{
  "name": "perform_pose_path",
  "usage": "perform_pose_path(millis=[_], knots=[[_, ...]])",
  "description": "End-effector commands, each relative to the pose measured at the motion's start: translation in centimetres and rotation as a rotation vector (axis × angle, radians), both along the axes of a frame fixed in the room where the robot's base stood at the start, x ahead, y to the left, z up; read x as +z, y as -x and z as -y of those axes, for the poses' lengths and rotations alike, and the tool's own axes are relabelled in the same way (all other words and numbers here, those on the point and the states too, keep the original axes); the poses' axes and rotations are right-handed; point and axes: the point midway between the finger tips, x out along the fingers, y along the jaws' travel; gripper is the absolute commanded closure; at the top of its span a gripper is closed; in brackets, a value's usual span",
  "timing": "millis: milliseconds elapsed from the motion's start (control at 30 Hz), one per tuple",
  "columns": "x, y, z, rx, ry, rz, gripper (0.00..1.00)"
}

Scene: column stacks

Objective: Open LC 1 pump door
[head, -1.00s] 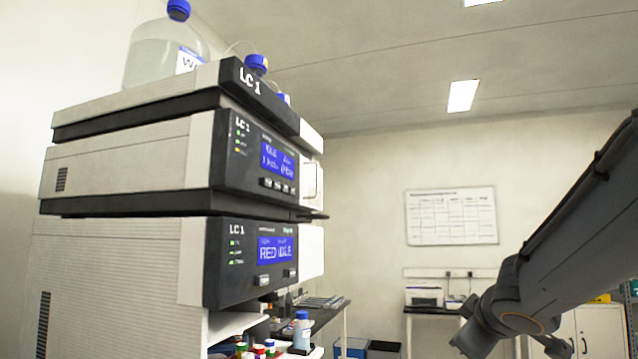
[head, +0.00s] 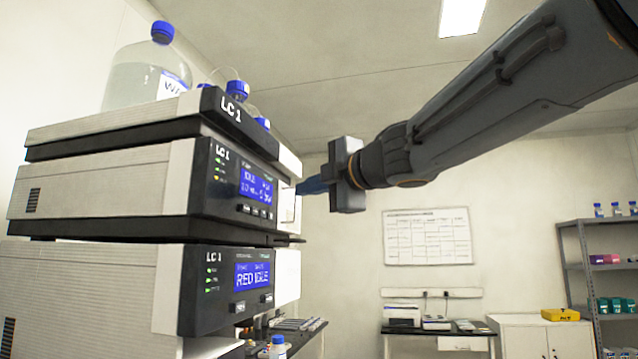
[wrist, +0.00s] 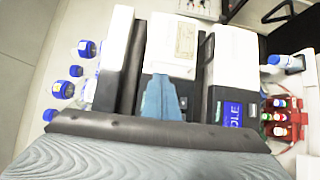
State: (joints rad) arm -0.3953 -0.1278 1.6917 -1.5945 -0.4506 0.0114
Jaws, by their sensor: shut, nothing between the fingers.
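The LC 1 stack stands at the left of the head view. Its middle module, with a blue display (head: 257,187) showing a flow-like reading, appears to be the pump. The pump door (head: 288,203) is the pale panel right of that display and looks closed. In the wrist view the door (wrist: 174,45) is a white panel with a small label. My gripper (head: 303,187) has its blue fingers shut and empty, pointing left at the door's face. The fingers (wrist: 163,98) overlap the panel's near edge in the wrist view; I cannot tell whether they touch it.
Solvent bottles (head: 147,72) stand on the stack's top. The lower module (head: 235,285) has its own display, and colour-capped vials (wrist: 281,117) and a blue-capped bottle (head: 277,347) are below it. A shelf rack (head: 598,270) stands far right. Space right of the stack is open.

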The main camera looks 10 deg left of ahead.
Motion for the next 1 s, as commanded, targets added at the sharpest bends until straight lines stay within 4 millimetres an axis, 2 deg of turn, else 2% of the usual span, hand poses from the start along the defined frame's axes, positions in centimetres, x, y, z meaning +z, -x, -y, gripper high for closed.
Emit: perform_pose_path(millis=[100,333,700,733,800,1000], knots=[[0.0,-1.4,-1.7,0.002,0.000,-0.003,1.00],[0.0,-2.9,-3.5,0.003,-0.001,-0.002,1.00],[0.0,-3.2,-3.8,0.002,-0.001,-0.001,1.00],[0.1,-3.3,-1.7,-0.007,-0.001,0.000,1.00],[0.0,-3.2,-3.2,0.004,-0.001,-0.001,1.00],[0.0,-2.8,-4.2,0.044,0.000,-0.001,1.00]])
